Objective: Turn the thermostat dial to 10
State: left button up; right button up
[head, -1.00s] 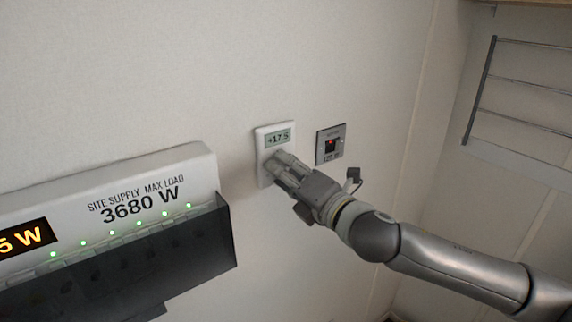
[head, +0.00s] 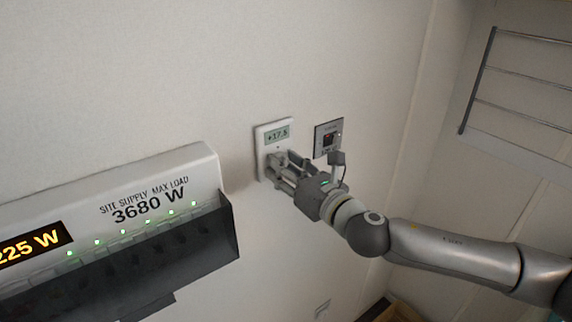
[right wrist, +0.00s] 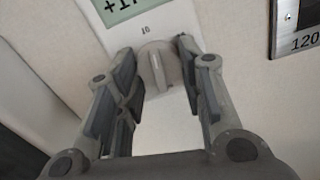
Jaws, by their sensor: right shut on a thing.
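The white thermostat (head: 262,140) is on the wall, its display (head: 277,134) reading about +17.5. Its pale dial (right wrist: 160,68) sits below the display in the right wrist view, under a small "10" mark (right wrist: 145,30). My right gripper (head: 277,165) is at the lower part of the thermostat and hides most of the dial in the head view. In the right wrist view its fingers (right wrist: 157,52) stand on both sides of the dial, shut on it. My left gripper is not in view.
A power box (head: 190,160) marked 3680 W with a dark ledge (head: 190,255) sticks out at lower left. A wire rack (head: 480,100) is at far right.

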jog(key=shift+n, duration=0.9)
jog(key=shift+f, duration=0.1)
jog(key=o, duration=1)
jog(key=shift+w, duration=0.1)
jog(key=v, duration=1.2)
